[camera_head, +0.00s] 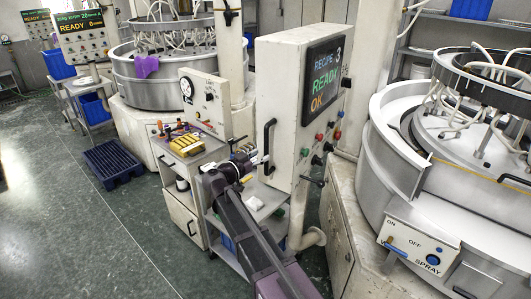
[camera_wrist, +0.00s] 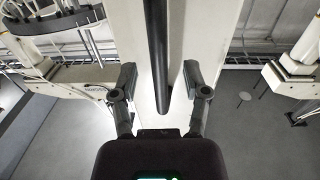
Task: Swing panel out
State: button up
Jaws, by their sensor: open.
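The panel (camera_head: 283,100) is a tall off-white cabinet with a screen reading "RECIPE 3 READY OK" and several coloured buttons on its right-hand face. A black vertical bar handle (camera_head: 266,147) is on its narrow left face. My gripper (camera_head: 254,164) is at the lower part of this handle. In the wrist view my gripper (camera_wrist: 159,78) is open, and the handle (camera_wrist: 158,45) runs down between its two fingers. A gap shows on each side, so the fingers look apart from the handle. The panel's pale face (camera_wrist: 194,25) lies behind.
A round lapping machine (camera_head: 375,130) with a spray box (camera_head: 418,243) stands close on the right. A cart (camera_head: 184,160) with yellow items is left of my gripper. A blue pallet (camera_head: 113,162) lies on the green floor; the floor (camera_head: 70,225) at left is clear.

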aim_at(265, 153)
jog(key=shift+x, duration=1.65)
grip_shut()
jog(key=shift+a, duration=0.25)
jog(key=shift+d, duration=0.2)
jog(key=shift+w, duration=0.1)
